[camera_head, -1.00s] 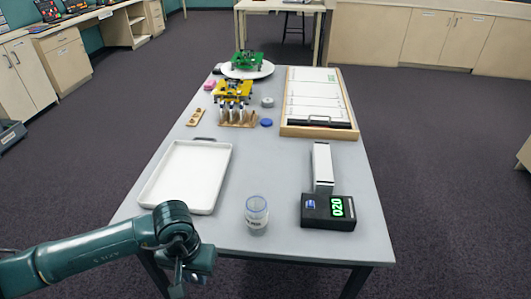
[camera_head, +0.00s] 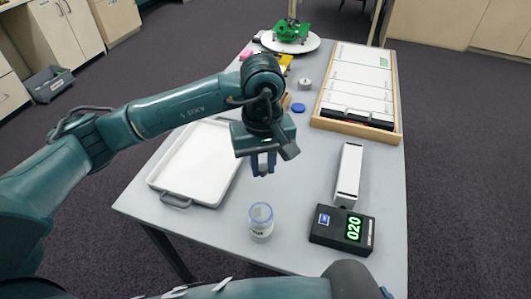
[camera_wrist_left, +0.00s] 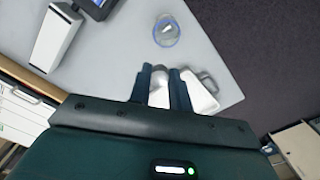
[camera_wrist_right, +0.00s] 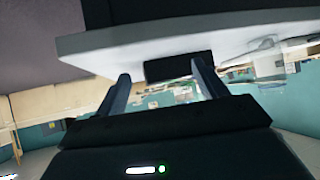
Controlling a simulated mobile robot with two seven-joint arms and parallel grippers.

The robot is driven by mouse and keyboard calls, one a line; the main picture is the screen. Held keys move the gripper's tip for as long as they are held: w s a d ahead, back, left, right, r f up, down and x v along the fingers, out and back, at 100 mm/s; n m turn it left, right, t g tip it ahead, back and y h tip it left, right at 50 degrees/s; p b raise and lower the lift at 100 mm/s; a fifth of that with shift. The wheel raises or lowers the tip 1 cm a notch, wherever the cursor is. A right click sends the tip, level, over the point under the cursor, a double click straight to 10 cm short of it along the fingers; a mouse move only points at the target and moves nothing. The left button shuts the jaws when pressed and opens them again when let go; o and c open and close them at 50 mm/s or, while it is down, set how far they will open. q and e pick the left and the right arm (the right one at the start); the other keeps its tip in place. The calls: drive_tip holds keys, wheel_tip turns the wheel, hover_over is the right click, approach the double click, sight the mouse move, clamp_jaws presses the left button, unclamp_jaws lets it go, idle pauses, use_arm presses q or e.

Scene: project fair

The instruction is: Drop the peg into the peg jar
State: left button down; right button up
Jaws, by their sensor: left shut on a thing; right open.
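The peg jar (camera_head: 261,224) is a clear jar with a blue rim and a label, standing near the table's front edge. It also shows in the left wrist view (camera_wrist_left: 166,30), ahead of the fingertips. My left gripper (camera_head: 263,170) points down above the table, behind the jar and apart from it. In the left wrist view my left gripper (camera_wrist_left: 160,72) is shut on a pale peg (camera_wrist_left: 160,76), mostly hidden between the fingers. My right gripper (camera_wrist_right: 160,78) is open and empty, low by the underside of the table edge.
A white tray (camera_head: 161,180) lies left of the jar. A black box with a green "020" display (camera_head: 330,226) and a white bar (camera_head: 349,170) stand to the right. A wood-framed board (camera_head: 398,95) and a plate with a green model (camera_head: 307,47) are farther back.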

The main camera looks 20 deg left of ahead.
sight(263, 174)
use_arm(q)
drive_tip(key=shift+s+f, duration=0.15)
drive_tip(key=shift+f, duration=0.3)
drive_tip(key=shift+f+b, duration=1.25)
drive_tip(key=shift+f, duration=1.2)
drive_tip(key=c, duration=1.2)
unclamp_jaws()
drive_tip(key=shift+r, duration=0.15)
wheel_tip(263, 174, up, 13)
drive_tip(key=shift+b, duration=0.8)
